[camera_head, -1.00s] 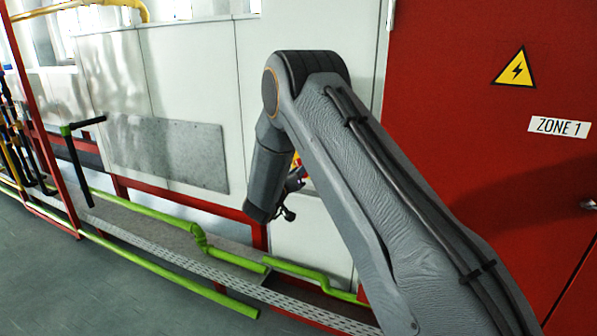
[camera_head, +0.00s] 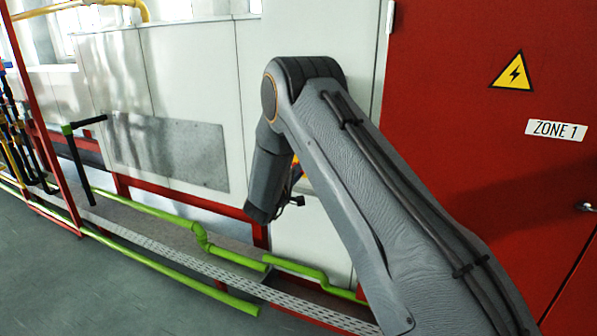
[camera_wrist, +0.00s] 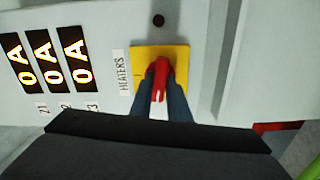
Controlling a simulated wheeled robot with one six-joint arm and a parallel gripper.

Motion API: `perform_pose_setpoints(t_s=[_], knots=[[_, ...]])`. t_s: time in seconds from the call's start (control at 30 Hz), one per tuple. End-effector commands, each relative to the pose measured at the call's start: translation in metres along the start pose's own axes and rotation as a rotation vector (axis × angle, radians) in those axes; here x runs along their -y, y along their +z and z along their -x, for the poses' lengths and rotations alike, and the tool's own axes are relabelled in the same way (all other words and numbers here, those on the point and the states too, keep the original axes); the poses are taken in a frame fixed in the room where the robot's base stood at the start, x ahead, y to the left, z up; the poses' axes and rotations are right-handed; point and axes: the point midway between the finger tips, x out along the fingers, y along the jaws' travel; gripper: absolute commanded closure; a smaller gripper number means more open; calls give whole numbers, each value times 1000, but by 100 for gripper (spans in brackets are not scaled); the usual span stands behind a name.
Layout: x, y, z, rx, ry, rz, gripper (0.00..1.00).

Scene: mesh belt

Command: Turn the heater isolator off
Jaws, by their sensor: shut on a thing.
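The heater isolator shows in the wrist view as a red handle (camera_wrist: 159,78) on a yellow plate (camera_wrist: 178,54), beside a label reading "HEATERS" (camera_wrist: 122,73). My gripper (camera_wrist: 162,84) is at the handle, its two dark fingers shut on it from either side. The fingers hide part of the handle and the lower part of the plate. In the head view, my arm hides most of the isolator, and my fingers cannot be made out clearly there.
Three displays (camera_wrist: 42,60), each reading "0 A", sit left of the isolator. A red cabinet door (camera_head: 450,110) marked "ZONE 1" stands at the right in the head view. Green pipes (camera_head: 150,208) run low along the wall, with open grey floor (camera_head: 60,280) in front.

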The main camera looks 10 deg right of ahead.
Motion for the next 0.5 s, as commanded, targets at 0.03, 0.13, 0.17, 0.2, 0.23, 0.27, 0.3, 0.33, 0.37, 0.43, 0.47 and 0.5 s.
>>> perform_pose_setpoints(t_s=[0.03, 0.13, 0.17, 0.2, 0.23, 0.27, 0.3, 0.33, 0.37, 0.43, 0.47, 0.5], knots=[[-1, -2, 0, -3, 1, 27, 100], [-1, -2, 0, -3, 1, 82, 100], [-1, -2, 0, -3, 1, 95, 100], [-1, -2, 0, -3, 1, 113, 100], [-1, -2, 0, -3, 1, 124, 100], [-1, -2, 0, -3, 1, 135, 100], [-1, -2, 0, -3, 1, 146, 100], [-1, -2, 0, -3, 1, 154, 100], [-1, -2, 0, -3, 1, 161, 100], [-1, -2, 0, -3, 1, 174, 100], [-1, -2, 0, -3, 1, 178, 100], [-1, -2, 0, -3, 1, 182, 100]])
